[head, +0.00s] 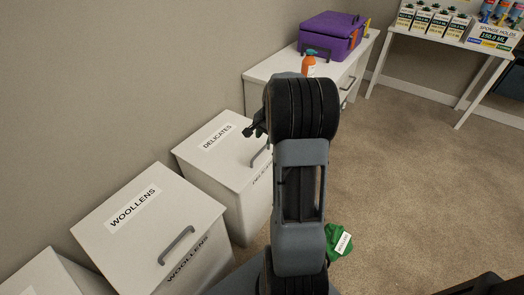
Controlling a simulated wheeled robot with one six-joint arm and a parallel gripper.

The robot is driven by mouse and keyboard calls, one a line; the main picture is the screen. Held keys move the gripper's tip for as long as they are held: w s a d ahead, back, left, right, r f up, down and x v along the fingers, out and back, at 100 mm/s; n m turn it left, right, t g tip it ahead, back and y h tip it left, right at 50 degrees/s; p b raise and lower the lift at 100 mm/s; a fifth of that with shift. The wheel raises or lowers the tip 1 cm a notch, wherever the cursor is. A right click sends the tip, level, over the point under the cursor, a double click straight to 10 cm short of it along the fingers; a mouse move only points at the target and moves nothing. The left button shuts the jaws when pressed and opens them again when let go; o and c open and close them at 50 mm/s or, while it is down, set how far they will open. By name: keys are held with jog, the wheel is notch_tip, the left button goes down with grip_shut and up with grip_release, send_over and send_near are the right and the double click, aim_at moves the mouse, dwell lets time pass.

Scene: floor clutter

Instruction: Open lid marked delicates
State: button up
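The white bin marked DELICATES (204,160) stands against the wall, left of centre, with its lid shut. The lid carries the label on top and a grey handle near its front edge, partly hidden by my arm. My gripper (250,130) shows only as a small dark tip left of my wrist, in front of the lid's right back part in the picture. Most of it is hidden behind my wrist, so I cannot tell if it is open or touching anything.
A WOOLLENS bin (140,225) and another white bin (48,278) stand nearer. A white cabinet (262,70) behind holds a purple case (330,36) and an orange bottle (309,66). A green labelled item (338,241) lies on the carpet. Carpet at right is clear.

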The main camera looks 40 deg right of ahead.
aim_at(261, 150)
jog(key=f, duration=0.2)
jog(key=f+b, duration=0.1)
jog(key=f, duration=0.1)
jog(key=w+f, duration=0.1)
jog(key=f, duration=0.1)
jog(key=shift+w+a+f, duration=0.1)
jog(key=shift+a+f, duration=0.1)
jog(key=shift+f, duration=0.2)
jog(key=shift+c, duration=0.2)
grip_shut()
